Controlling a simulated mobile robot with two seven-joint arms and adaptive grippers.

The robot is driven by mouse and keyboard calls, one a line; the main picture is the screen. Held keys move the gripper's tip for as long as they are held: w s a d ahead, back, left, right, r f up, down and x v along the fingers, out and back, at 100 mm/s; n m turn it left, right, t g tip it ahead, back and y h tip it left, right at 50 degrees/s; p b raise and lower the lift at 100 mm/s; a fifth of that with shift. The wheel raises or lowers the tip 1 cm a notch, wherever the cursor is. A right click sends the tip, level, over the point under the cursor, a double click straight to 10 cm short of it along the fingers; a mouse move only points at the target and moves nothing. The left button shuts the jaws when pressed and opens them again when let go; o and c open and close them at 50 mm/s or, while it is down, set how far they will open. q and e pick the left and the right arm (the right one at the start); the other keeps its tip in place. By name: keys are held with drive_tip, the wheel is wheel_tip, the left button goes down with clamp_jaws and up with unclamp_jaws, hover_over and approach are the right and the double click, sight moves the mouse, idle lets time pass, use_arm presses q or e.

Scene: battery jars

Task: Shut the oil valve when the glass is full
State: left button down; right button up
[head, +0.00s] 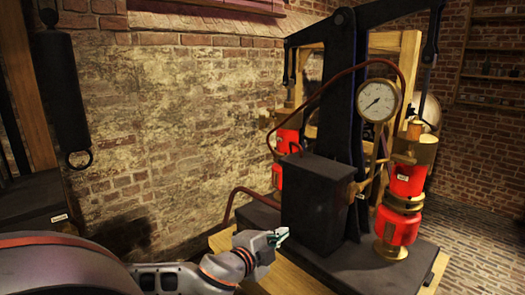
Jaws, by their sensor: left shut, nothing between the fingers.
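My left gripper (281,236) comes in from the lower left. It is shut and empty, in front of the lower left of a black box (315,205) on the machine. A small brass fitting (360,188) sticks out from the right side of this box; it may be the oil valve, but it is too small to tell its setting. Red glass-like vessels in brass mounts stand on the right, an upper one (408,180) and a lower one (397,228). Another red vessel (287,140) is behind the box. I cannot tell any fill level. My right gripper is out of view.
A round dial gauge (378,100) sits above the box, with copper pipes (335,78) around it. The machine stands on a dark base (375,275) over wood. A black cylinder with a ring (64,90) hangs at left. Brick floor (475,245) is clear at right.

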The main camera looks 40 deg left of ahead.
use_arm(q)
drive_tip(key=w+a+r, duration=0.1)
drive_tip(key=a+r, duration=0.1)
drive_tip(key=r, duration=0.1)
drive_tip(key=w+a+r+m+t, duration=0.1)
drive_tip(key=r, duration=0.3)
drive_tip(key=w+a+r+m, duration=0.1)
drive_tip(key=a+r, duration=0.1)
drive_tip(key=r, duration=0.2)
drive_tip(key=shift+w+a+t, duration=0.35)
drive_tip(key=shift+w+t, duration=0.05)
drive_tip(key=m, duration=0.1)
approach(263, 122)
drive_tip(key=s+d+f, duration=0.3)
drive_tip(key=d, duration=0.3)
drive_tip(key=w+a, duration=0.5)
drive_tip(key=w, duration=0.5)
drive_tip(key=shift+a+r+t+y, duration=0.2)
drive_tip(key=shift+r+t+y, duration=0.1)
drive_tip(key=shift+t, duration=0.1)
